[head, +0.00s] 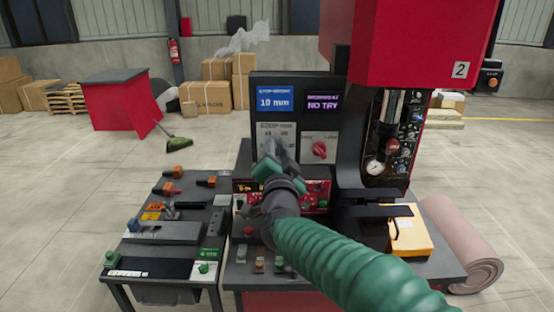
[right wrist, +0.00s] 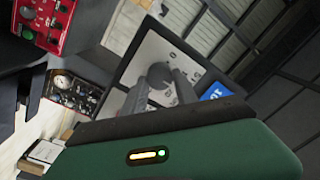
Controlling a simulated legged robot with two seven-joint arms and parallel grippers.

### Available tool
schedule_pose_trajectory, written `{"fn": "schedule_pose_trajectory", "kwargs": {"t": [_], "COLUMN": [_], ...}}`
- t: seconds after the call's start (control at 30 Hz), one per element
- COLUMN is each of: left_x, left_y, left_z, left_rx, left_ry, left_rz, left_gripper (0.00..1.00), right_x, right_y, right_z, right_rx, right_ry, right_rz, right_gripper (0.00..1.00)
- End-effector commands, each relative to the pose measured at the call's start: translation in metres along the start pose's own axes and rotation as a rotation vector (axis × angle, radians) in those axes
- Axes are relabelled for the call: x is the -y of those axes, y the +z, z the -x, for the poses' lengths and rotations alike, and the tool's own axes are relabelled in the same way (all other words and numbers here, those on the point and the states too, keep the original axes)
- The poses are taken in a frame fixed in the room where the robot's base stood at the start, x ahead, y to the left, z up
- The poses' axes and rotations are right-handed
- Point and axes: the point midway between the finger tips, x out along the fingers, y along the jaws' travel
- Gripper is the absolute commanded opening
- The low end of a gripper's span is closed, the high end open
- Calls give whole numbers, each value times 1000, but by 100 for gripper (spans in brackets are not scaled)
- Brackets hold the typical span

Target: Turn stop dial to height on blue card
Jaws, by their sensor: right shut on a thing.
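The blue card (head: 275,99) on the dark upright panel reads 10 mm; part of it shows in the right wrist view (right wrist: 215,91). Below it is a pale scale plate (head: 284,129) with printed numbers. My right gripper (head: 269,150) reaches up to this plate and covers much of it. In the right wrist view the grey stop dial (right wrist: 159,74) sits at the tips of my right gripper (right wrist: 163,88), which is shut on it. The dial's pointer and exact setting cannot be read. My left gripper is not in view.
A purple display (head: 323,104) reads NO TRY. A red knob (head: 319,149) is right of the scale plate. The red press (head: 410,45) stands at the right, with a yellow box (head: 409,236) below. A side table (head: 150,262) with several parts stands left.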

Motion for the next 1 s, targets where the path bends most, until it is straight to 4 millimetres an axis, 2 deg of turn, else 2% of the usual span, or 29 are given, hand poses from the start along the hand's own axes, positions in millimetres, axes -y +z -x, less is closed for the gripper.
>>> {"fn": "schedule_pose_trajectory", "kwargs": {"t": [0.03, 0.6, 0.63, 0.8, 1.0], "left_x": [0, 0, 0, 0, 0], "left_y": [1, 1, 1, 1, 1], "left_z": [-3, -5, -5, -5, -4], "left_rx": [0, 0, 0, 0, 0], "left_ry": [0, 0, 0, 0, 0], "left_rz": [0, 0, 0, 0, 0], "left_gripper": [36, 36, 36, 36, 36], "right_x": [-4, -4, -4, -2, -1], "right_y": [7, 7, 7, 4, 2], "right_z": [0, 0, 0, 0, 0], "right_rx": [11, 11, 11, 7, 2], "right_ry": [5, 7, 7, 5, 3], "right_rz": [-10, -42, -42, -42, -42], "right_gripper": [0, 0, 37, 56, 56]}}
